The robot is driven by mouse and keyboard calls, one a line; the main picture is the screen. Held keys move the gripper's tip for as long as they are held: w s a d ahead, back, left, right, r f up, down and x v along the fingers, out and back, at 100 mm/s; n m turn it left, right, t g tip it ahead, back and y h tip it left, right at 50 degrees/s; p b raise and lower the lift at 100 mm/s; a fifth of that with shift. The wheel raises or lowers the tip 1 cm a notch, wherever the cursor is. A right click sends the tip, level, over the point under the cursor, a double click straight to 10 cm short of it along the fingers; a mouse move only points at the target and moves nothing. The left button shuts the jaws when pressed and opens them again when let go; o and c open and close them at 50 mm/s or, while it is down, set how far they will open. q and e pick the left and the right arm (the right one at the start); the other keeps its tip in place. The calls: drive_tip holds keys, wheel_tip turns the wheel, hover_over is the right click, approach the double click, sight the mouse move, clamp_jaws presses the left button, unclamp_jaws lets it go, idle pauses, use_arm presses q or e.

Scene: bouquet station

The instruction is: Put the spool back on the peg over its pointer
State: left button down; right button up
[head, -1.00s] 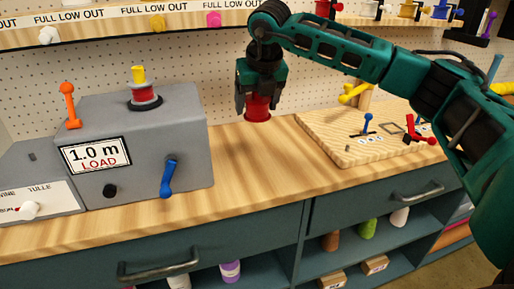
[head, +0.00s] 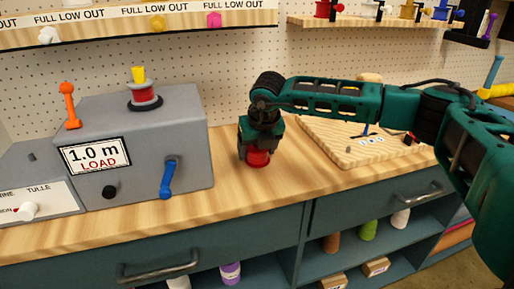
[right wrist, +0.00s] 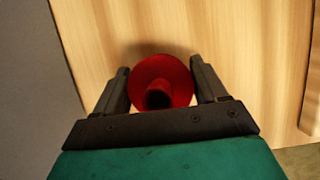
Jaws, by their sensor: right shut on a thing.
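My right gripper (head: 257,146) points down over the wooden counter, shut on a red spool (head: 258,158). The spool is upright and at or just above the counter; I cannot tell if it touches. In the right wrist view the red spool (right wrist: 160,72) sits between the two dark fingers, its round flange and dark central hole facing the camera. On the upper right shelf (head: 365,21) stand several spools: a red one (head: 323,9), a pale one, a yellow one and a blue one (head: 441,10), with small black parts beside them. I cannot make out an empty peg. My left gripper is not in view.
A wooden board (head: 345,155) lies at right, partly behind my arm. The counter between them is otherwise clear.

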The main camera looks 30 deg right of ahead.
drive_tip(key=shift+f+b, duration=0.25)
drive_tip(key=shift+b, duration=0.05)
drive_tip(key=o, duration=1.2)
drive_tip(key=shift+r, duration=0.15)
drive_tip(key=shift+c, duration=0.2)
